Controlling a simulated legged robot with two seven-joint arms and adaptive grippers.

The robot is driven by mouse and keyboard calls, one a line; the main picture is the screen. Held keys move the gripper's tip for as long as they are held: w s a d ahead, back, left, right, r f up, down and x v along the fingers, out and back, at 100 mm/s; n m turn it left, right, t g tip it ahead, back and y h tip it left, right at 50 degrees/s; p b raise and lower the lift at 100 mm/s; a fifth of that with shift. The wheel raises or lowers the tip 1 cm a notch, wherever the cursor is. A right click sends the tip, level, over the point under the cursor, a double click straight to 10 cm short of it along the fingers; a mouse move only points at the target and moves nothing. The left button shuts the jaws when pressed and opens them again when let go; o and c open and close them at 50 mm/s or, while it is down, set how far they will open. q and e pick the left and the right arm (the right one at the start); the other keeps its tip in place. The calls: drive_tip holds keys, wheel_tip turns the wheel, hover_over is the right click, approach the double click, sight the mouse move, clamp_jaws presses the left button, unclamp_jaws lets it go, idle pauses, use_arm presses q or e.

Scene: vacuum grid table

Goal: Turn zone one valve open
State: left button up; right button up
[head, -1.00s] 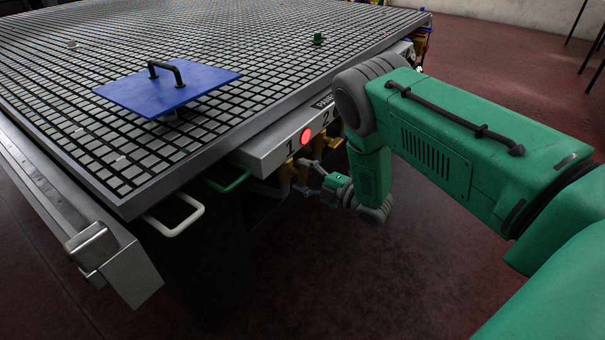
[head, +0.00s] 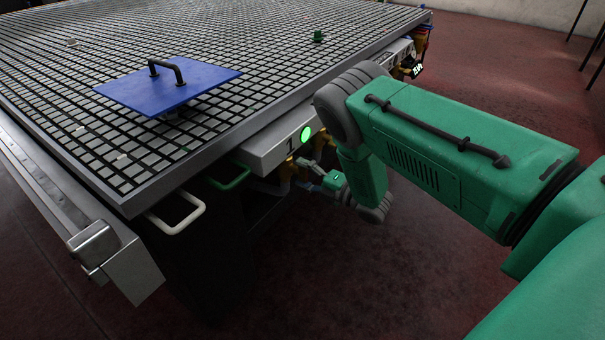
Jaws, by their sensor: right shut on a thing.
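The zone one valve sits under the table's front edge, below the white panel (head: 262,152) marked 1. Its yellow body (head: 288,170) shows only in part. A round lamp (head: 307,134) beside the 1 glows green. My right gripper (head: 302,178) is at the valve under the panel, shut on what looks like the valve's handle; the handle is too small and dark to make out clearly. My green right arm reaches in from the right and hides the panel beyond the lamp. My left gripper is not in view.
The grid table (head: 60,105) fills the left and back. A blue plate (head: 170,88) with a black handle lies on it.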

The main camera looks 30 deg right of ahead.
drive_tip(key=shift+s+a+f, duration=0.1)
drive_tip(key=shift+s+f, duration=0.15)
drive_tip(key=shift+f, duration=0.15)
drive_tip(key=o, duration=1)
drive_tip(key=shift+o, duration=0.8)
drive_tip(key=shift+w+r, duration=0.1)
drive_tip(key=shift+r, duration=0.05)
drive_tip(key=shift+s+d, duration=0.25)
drive_tip(key=shift+s, duration=0.1)
drive_tip(key=v, duration=1.1)
